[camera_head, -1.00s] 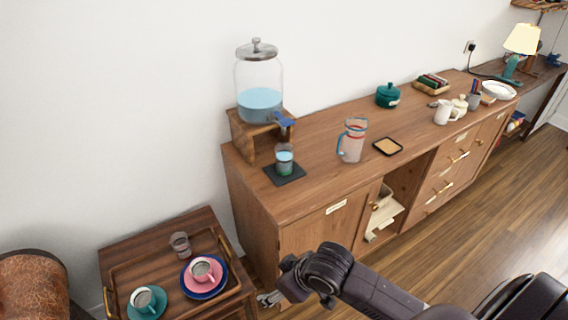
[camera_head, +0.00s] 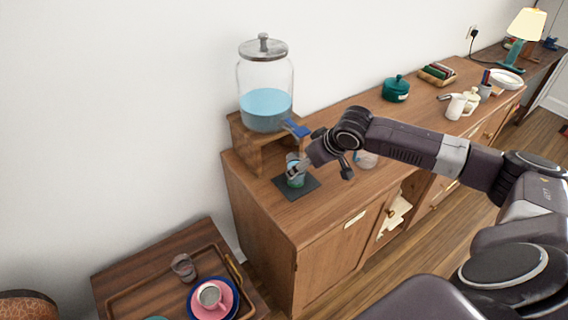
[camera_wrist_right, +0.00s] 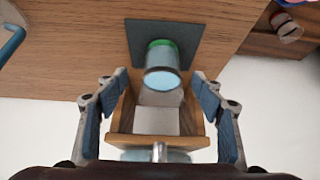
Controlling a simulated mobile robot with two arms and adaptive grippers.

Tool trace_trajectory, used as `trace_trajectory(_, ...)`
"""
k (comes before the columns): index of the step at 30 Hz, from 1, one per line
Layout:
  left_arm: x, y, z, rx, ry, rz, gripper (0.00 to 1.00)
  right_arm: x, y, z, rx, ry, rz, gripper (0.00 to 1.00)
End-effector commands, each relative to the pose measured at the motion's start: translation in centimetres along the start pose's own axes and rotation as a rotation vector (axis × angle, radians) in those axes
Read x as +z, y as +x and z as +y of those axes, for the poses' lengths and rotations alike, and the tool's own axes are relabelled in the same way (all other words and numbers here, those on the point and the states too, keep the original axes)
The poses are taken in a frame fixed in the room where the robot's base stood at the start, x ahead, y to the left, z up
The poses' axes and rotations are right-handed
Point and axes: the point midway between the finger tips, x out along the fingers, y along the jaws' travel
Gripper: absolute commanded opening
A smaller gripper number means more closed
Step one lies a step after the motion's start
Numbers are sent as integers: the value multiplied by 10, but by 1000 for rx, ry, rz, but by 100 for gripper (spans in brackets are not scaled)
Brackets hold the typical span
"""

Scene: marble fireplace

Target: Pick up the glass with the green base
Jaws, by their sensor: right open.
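The glass with the green base (camera_head: 295,181) stands upright on a dark square mat (camera_head: 312,184) at the near left end of the wooden sideboard. It looks bluish inside. My right gripper (camera_head: 305,165) is at the glass and partly covers it in the head view. In the right wrist view the glass (camera_wrist_right: 163,70) lies ahead of the open right gripper (camera_wrist_right: 161,88), roughly centred between the two blue-padded fingers, with space on both sides. I cannot tell whether anything touches. My left gripper is not in view.
A glass dispenser (camera_head: 265,105) with blue liquid and a blue tap (camera_head: 296,128) stands on a wooden stand (camera_head: 243,146) close behind the glass. A pitcher (camera_head: 366,159) is mostly hidden by my arm. A low tray table (camera_head: 130,275) with cups stands at the lower left.

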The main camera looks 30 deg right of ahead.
Motion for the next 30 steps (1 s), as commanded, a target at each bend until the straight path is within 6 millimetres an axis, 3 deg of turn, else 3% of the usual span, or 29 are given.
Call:
trace_trajectory(3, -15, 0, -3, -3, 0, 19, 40, -2, 3, 5, 3, 14, 3, 62)
trace_trajectory(5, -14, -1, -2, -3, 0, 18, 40, -3, 9, 5, 3, 15, 3, 62)
trace_trajectory(12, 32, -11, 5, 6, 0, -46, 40, -4, 36, 0, 3, 12, 2, 62)
trace_trajectory(15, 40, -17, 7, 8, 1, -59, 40, -3, 52, -5, 2, 12, 2, 62)
trace_trajectory(21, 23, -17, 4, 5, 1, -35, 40, -2, 73, -4, 4, 11, 3, 62)
trace_trajectory(26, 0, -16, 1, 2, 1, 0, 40, -2, 76, -3, 4, 10, 4, 62)
trace_trajectory(30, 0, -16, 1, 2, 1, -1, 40, -2, 76, -3, 4, 9, 4, 60)
